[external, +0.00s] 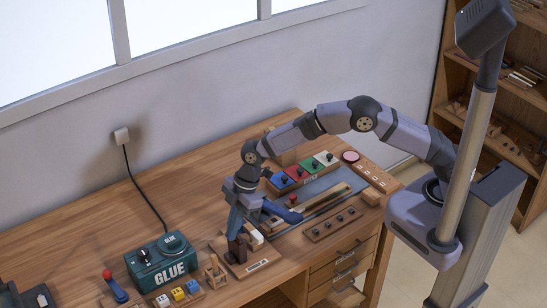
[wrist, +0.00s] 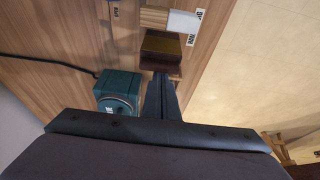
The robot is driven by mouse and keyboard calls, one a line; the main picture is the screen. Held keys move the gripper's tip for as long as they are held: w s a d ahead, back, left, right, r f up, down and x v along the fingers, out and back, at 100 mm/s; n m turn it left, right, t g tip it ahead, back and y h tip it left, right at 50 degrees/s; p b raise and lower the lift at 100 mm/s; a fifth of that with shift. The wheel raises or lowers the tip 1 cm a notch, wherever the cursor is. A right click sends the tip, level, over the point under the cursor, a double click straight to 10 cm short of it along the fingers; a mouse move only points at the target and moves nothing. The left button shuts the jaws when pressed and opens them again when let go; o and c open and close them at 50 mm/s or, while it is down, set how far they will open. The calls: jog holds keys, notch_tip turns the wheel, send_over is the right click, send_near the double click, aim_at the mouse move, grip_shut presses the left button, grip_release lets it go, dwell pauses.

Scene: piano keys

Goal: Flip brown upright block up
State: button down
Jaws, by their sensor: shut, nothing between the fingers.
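The dark brown block (external: 237,250) stands on a wooden board near the front edge of the bench, directly below my gripper (external: 235,232). In the wrist view the block (wrist: 160,62) lies just past the tips of my gripper (wrist: 161,78), with a lighter olive-brown face and a darker face showing. My fingers are together and empty, pointing down at the block. I cannot tell whether the fingertips touch it. Part of the block is hidden by the fingers in the external view.
A white block (external: 257,238) sits right of the brown block. A green glue box (external: 162,260) with a cord stands to the left. Small coloured blocks (external: 178,294) lie in front of it. Coloured panels (external: 305,172) and a tray are behind right. The bench is clear at the back left.

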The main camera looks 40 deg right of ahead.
jog(key=d+b, duration=0.1)
jog(key=d, duration=0.2)
jog(key=shift+d+f, duration=0.1)
jog(key=shift+d, duration=0.2)
jog(key=shift+f, duration=0.1)
jog(key=shift+s+a, duration=0.1)
jog(key=a, duration=0.4)
jog(key=b+v, duration=0.3)
jog(key=v, duration=0.7)
jog(key=shift+r, duration=0.2)
